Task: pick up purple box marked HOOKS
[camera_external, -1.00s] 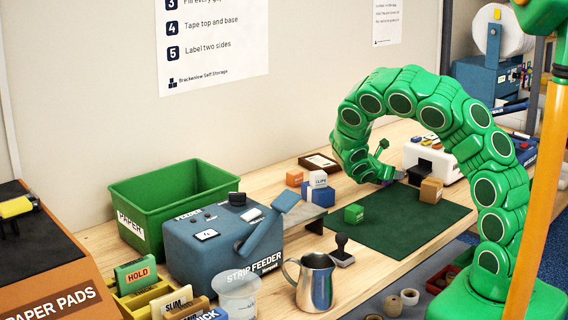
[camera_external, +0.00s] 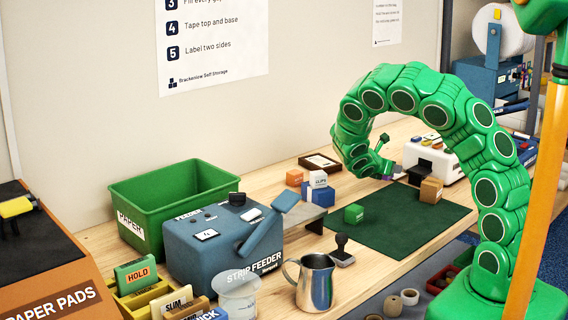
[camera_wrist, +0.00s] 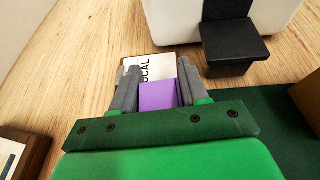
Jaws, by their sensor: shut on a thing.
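My gripper (camera_wrist: 158,72) is shut on a purple box (camera_wrist: 158,96), which sits between its two grey fingers in the wrist view. No HOOKS marking can be read on the visible purple face. In the external view my gripper (camera_external: 388,174) is at the back of the dark green mat, and only a small purple patch of the box shows beside it. Whether the box touches the surface below cannot be told.
A white machine (camera_external: 432,158) stands behind right. An orange-brown box (camera_external: 431,190) is on the mat (camera_external: 405,229) to the right, a green box (camera_external: 354,214) to the front left. The mat's front is clear.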

